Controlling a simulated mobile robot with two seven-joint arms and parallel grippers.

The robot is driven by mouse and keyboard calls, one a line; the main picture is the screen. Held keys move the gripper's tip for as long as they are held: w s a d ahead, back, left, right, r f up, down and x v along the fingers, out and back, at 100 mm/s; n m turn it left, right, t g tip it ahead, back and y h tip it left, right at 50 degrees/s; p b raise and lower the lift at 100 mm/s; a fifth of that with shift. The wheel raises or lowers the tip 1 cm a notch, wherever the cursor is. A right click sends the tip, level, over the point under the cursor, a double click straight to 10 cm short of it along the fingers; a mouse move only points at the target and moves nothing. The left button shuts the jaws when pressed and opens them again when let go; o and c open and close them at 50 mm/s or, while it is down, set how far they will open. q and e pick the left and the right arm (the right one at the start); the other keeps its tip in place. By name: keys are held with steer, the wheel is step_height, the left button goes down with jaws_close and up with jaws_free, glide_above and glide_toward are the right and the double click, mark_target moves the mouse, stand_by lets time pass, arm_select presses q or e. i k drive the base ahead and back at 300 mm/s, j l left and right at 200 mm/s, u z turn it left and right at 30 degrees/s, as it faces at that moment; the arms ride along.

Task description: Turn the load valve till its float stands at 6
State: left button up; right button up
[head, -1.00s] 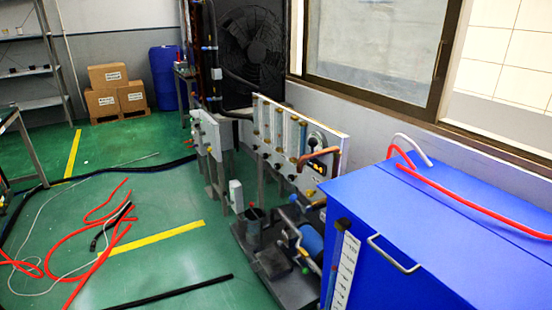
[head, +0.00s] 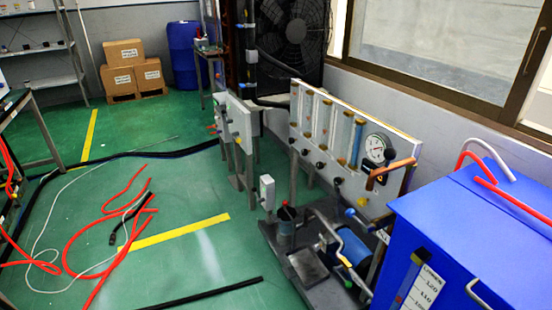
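A white flow panel (head: 402,146) stands right of the middle in the head view, angled to me. It carries several upright flowmeter tubes (head: 325,123) with a row of dark knobs (head: 320,165) below them. A round dial gauge (head: 376,149) and a copper-coloured pipe (head: 391,166) sit at its right end. I cannot tell which knob is the load valve. The tube scales and float heights are too small to read. Neither of my grippers is in view.
A blue tank (head: 470,235) with a level scale fills the lower right. A pump on a grey base (head: 305,268) stands before the panel. Red hoses (head: 90,240), a black bar (head: 205,293) and cables lie on the green floor at left.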

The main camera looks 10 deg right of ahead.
mark_target(320, 166)
steer(key=i+j+u, duration=0.1)
steer(key=i+u, duration=0.35)
steer(key=i, duration=0.8)
steer(key=i+j+z, duration=0.1)
steer(key=i+z, duration=0.3)
steer(key=i+j+z, duration=0.4)
steer(key=i, duration=0.2)
steer(key=i+j+z, duration=0.1)
steer(key=z, duration=0.25)
steer(key=i+j+z, duration=0.2)
steer(key=z, duration=0.15)
steer(key=i+j+z, duration=0.2)
steer(key=z, duration=0.15)
steer(key=i+j+z, duration=0.2)
steer(key=z, duration=0.2)
steer(key=i+j+z, duration=0.15)
steer(key=j+z, duration=0.25)
steer(key=i+j+z, duration=0.25)
steer(key=i+j, duration=0.1)
steer(key=j, duration=0.05)
